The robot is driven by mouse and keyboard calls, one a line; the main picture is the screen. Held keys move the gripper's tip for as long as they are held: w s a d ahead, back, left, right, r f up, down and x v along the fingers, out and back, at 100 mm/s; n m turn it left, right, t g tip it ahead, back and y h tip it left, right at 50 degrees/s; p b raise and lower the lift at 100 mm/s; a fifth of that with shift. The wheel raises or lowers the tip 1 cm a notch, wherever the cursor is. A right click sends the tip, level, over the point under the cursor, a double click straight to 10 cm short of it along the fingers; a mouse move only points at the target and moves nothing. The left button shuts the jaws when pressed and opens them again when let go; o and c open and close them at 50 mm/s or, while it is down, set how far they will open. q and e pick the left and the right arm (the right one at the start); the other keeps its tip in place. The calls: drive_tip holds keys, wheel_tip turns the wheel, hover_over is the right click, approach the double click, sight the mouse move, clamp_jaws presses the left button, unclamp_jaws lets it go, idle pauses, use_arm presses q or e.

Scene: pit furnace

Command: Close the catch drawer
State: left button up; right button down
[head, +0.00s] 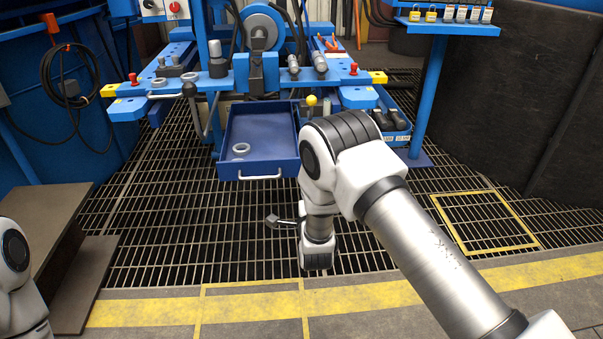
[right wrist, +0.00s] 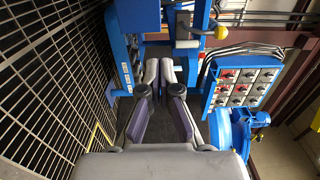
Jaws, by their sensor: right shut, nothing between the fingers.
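The catch drawer (head: 229,160) is a blue open-topped tray at the foot of the blue machine, pulled out towards me. A pale ring (head: 241,148) lies inside it, and a light bar handle (head: 260,177) runs across its front. My right gripper (head: 271,220) is below and in front of the handle, apart from it in the picture, with its fingers pointing left. In the right wrist view its fingers (right wrist: 158,70) are shut and empty. I cannot make out the drawer in that view. My left gripper is out of view; only part of that arm shows at the lower left.
The blue machine bench (head: 217,84) stands behind the drawer, with a yellow ball knob (head: 311,100) near the drawer's right back corner. A blue bin (head: 393,122) with dark parts stands to the right. Open floor grating (head: 170,230) lies in front.

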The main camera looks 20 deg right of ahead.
use_arm(q)
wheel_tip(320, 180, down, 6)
drive_tip(key=b, duration=0.5)
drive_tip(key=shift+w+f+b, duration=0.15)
drive_tip(key=shift+b, duration=0.15)
use_arm(e)
drive_tip(key=x, duration=1.1)
drive_tip(key=shift+w, duration=0.1)
